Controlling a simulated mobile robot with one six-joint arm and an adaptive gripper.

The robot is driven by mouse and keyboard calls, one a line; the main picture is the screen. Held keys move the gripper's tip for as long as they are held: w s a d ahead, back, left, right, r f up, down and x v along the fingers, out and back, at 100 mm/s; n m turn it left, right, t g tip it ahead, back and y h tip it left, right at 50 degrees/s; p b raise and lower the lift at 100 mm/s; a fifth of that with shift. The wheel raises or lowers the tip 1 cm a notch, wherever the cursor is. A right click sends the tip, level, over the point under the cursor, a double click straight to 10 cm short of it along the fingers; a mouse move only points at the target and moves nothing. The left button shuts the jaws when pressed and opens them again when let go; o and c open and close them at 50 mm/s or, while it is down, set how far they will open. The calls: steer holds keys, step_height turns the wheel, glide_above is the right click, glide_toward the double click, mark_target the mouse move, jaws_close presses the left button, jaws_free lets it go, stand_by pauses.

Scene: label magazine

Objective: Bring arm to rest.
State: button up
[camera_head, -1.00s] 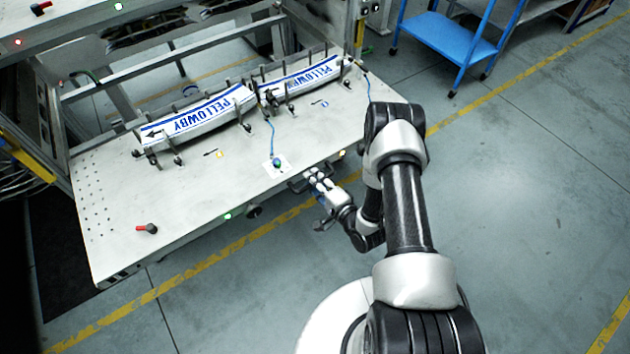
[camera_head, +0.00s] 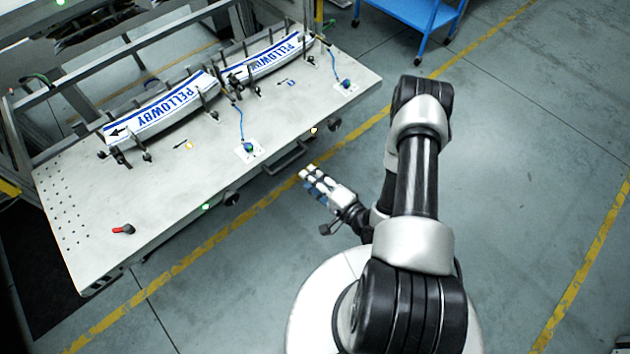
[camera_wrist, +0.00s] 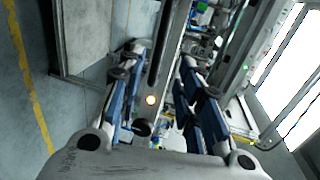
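My gripper (camera_head: 309,178) is in the head view, just off the front edge of the white work table (camera_head: 95,240), over the floor. Nothing shows in its grasp. In the wrist view the two sides of my gripper (camera_wrist: 160,75) stand apart with a clear gap between them, so it is open. Two label stacks are in the magazine on the table: a left stack (camera_head: 165,112) and a right stack (camera_head: 268,62), both white with blue PELLOWBY print. My gripper is well away from both. My arm is bent above my base.
A table handle (camera_head: 287,160) is on the front edge close to my gripper. A red-tipped part (camera_head: 123,229) lies at the table's near left. A blue cart (camera_head: 415,12) stands at the back. Free floor (camera_head: 530,130) with yellow lines lies to the right.

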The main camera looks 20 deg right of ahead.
steer(key=shift+s+d+r, duration=0.1)
steer(key=shift+s, duration=0.35)
steer(key=w+d+r+n+g+h, duration=0.2)
steer(key=w+d+r+n+g, duration=0.1)
steer(key=w+r+n, duration=0.3)
steer(key=w+d+r+n+g+h, duration=0.2)
steer(key=w+d+r+n, duration=0.1)
steer(key=r, duration=0.6)
steer(key=s+a+r+n+g+h, duration=0.1)
steer(key=s+r, duration=0.2)
steer(key=r, duration=0.3)
steer(key=s+r+n+g+h, duration=0.1)
steer(key=s+r+h, duration=0.15)
steer(key=r, duration=0.45)
steer(key=s+a+r+n+g+y, duration=0.1)
steer(key=s+a+r, duration=0.2)
steer(key=s, duration=0.4)
steer(key=s+a+r+n+g, duration=0.1)
steer(key=s+a+r, duration=0.2)
steer(key=s, duration=0.4)
steer(key=s+a+r+n+g+y, duration=0.1)
steer(key=s+a+r, duration=0.2)
steer(key=s, duration=0.4)
steer(key=shift+s+a+y, duration=0.35)
steer(key=shift+a, duration=0.5)
steer(key=shift+d, duration=0.2)
